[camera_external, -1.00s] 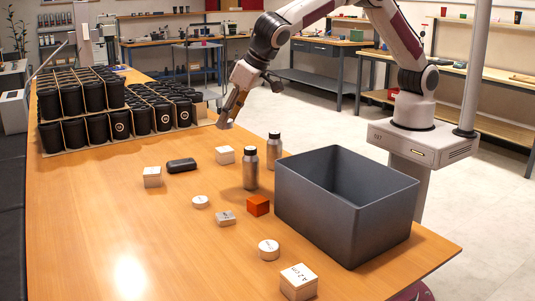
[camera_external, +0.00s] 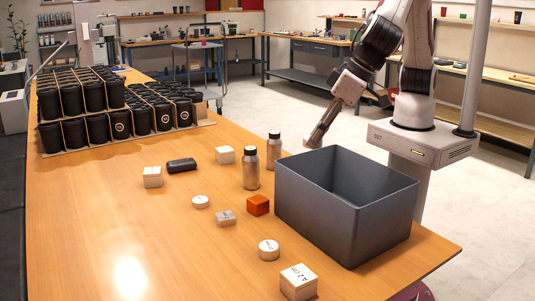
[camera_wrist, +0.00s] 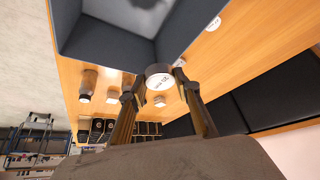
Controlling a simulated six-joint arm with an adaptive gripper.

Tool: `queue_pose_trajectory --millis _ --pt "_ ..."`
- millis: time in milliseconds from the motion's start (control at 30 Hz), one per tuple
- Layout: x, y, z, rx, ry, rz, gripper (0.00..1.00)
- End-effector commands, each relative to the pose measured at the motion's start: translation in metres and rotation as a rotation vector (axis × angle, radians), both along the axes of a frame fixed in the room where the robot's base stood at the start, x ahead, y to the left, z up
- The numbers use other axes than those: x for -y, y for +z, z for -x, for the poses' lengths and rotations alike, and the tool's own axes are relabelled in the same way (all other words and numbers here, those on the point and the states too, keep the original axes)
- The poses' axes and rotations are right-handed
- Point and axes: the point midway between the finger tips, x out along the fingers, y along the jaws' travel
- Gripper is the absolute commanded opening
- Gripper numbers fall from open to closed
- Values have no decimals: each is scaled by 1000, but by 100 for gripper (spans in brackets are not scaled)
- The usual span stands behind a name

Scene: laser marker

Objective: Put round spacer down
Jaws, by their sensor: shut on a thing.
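My gripper (camera_external: 318,134) is shut on a round spacer (camera_wrist: 158,77), a pale disc with dark print that shows between the fingertips in the wrist view. In the external view it is held in the air beyond the table's right edge, near the back left corner of the grey bin (camera_external: 307,215); the spacer is too small to make out clearly there. Two other round white spacers lie flat on the table, one near the middle (camera_external: 200,202) and one nearer the front (camera_external: 268,250).
An orange block (camera_external: 258,205), white blocks (camera_external: 298,281) and a black case (camera_external: 181,165) lie on the table (camera_external: 120,225). Two metal bottles (camera_external: 250,170) stand left of the open bin. Black cups in racks (camera_external: 95,97) fill the far left. The front left tabletop is clear.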

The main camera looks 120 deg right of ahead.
Motion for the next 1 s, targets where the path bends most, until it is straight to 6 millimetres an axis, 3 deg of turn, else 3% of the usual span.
queue_pose_trajectory --millis 367,800,1000 --pt "-34 -2 33 5 21 7 9" --pt "-32 -79 32 4 20 9 9" --pt "-32 -104 31 7 20 7 9"
